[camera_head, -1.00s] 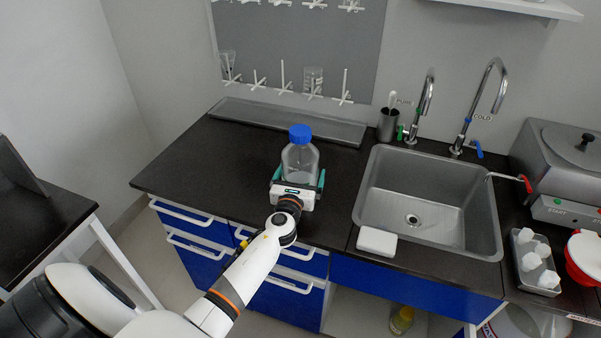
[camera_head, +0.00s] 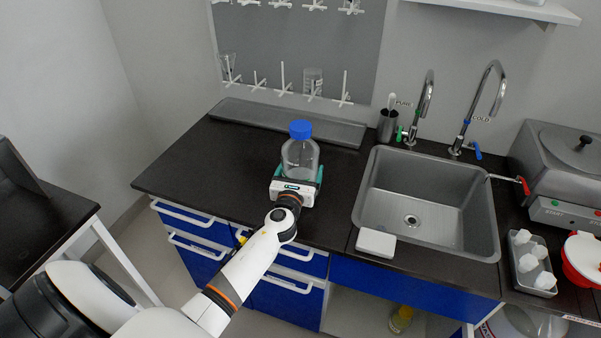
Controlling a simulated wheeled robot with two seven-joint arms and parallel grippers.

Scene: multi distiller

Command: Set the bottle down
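The clear glass bottle (camera_head: 299,158) with a blue cap stands upright over the black counter (camera_head: 215,170), left of the sink. My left gripper (camera_head: 297,179) reaches in from the front, with its green fingers on both sides of the lower bottle. The fingers look closed against the glass. The gripper body hides the bottle's front base, so I cannot tell for sure whether it touches the counter. My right gripper is not in view.
A steel sink (camera_head: 430,247) with two taps lies to the right. A white block (camera_head: 376,243) sits at its front left corner. A metal tray (camera_head: 285,121) runs along the back under a peg rack (camera_head: 300,45). The counter's left part is clear.

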